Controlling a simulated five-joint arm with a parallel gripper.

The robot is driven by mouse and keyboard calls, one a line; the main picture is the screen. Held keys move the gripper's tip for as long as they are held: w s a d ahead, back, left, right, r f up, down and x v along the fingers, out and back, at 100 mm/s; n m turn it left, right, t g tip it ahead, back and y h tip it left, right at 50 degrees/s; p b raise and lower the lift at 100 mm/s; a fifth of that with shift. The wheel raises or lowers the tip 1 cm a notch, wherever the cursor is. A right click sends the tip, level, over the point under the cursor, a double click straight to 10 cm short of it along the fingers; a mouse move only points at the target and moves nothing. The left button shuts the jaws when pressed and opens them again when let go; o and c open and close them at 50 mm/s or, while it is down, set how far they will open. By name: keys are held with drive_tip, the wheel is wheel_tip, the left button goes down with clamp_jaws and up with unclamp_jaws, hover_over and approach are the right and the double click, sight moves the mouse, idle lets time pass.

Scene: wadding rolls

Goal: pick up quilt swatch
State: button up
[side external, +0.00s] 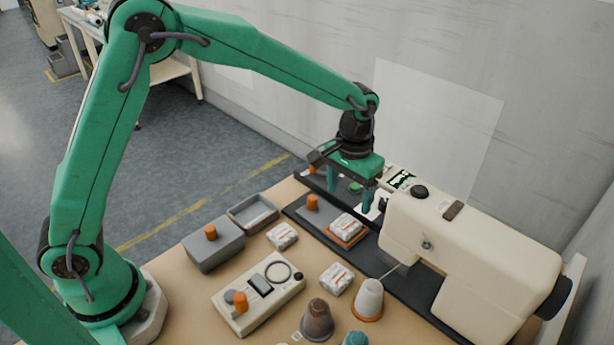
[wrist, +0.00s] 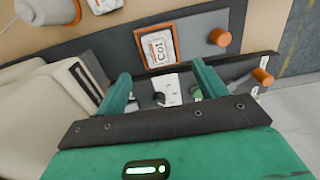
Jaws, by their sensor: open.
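White, padded-looking packets with dark print are the likeliest quilt swatches; I cannot tell for sure. One packet (side external: 346,225) lies on an orange-edged base on the dark strip, and it also shows in the wrist view (wrist: 160,45). Two more lie on the tan table, one packet (side external: 282,236) by the grey boxes and another packet (side external: 337,278) nearer the front. My gripper (side external: 349,199) points down over the dark strip, behind the packet on the orange base. In the wrist view my gripper (wrist: 160,72) has its fingers wide apart, with nothing held.
A cream sewing machine (side external: 470,245) stands close on the right. A grey lidded box (side external: 212,243), an open grey tray (side external: 253,212) and a cream control box (side external: 258,292) are on the left. Cones (side external: 318,320) stand in front. A small green item (wrist: 197,92) lies below my fingers.

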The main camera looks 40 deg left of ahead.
sight(346, 223)
drive_tip(key=shift+f, duration=0.1)
drive_tip(key=shift+f, duration=3.8)
drive_tip(key=c, duration=1.1)
drive_tip(key=shift+c, duration=0.2)
drive_tip(key=shift+r, duration=0.2)
wheel_tip(346, 223, up, 10)
drive_tip(key=shift+f, duration=0.15)
